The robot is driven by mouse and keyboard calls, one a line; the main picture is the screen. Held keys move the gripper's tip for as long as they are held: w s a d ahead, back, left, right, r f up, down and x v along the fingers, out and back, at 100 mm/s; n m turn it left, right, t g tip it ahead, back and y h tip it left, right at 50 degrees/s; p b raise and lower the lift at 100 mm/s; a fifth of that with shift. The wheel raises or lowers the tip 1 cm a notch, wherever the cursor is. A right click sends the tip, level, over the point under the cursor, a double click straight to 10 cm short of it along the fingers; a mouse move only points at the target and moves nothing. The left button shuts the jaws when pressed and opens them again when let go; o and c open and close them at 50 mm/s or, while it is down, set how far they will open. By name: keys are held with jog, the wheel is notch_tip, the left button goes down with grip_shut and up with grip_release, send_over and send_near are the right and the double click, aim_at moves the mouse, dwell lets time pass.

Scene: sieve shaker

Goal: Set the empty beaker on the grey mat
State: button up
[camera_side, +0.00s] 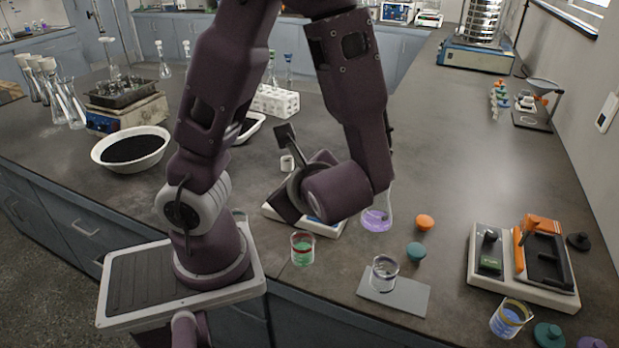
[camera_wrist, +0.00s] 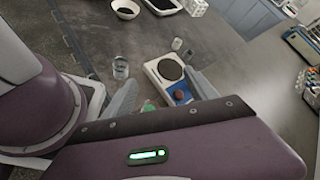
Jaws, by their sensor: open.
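A clear glass beaker (camera_side: 384,272) with no coloured liquid visible stands upright on the grey mat (camera_side: 408,298), toward its left part, in the side view. The mat lies near the bench's front edge. My gripper (camera_wrist: 165,78) is open, its two fingers spread at the lower middle of the wrist view. In the side view its fingers are hidden behind my wrist, which is above and left of the mat, apart from the beaker. I see nothing held between the fingers. The mat is not recognisable in the wrist view.
A green-liquid beaker (camera_side: 302,250) stands left of the mat, a purple-liquid flask (camera_side: 377,218) behind it. Another clear vessel (camera_wrist: 120,68) stands left of the hotplate-like unit (camera_wrist: 152,68).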

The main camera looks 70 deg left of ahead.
jog(key=s+d+r+n+t+h, duration=0.1)
jog(key=d+r+n+t+h, duration=0.3)
jog(key=d+r+n+h, duration=0.5)
jog(key=n+h, duration=0.2)
jog(key=n, duration=0.1)
jog(key=shift+s+d+t, duration=0.15)
jog(key=shift+d+t, duration=0.2)
jog(key=shift+t, duration=0.05)
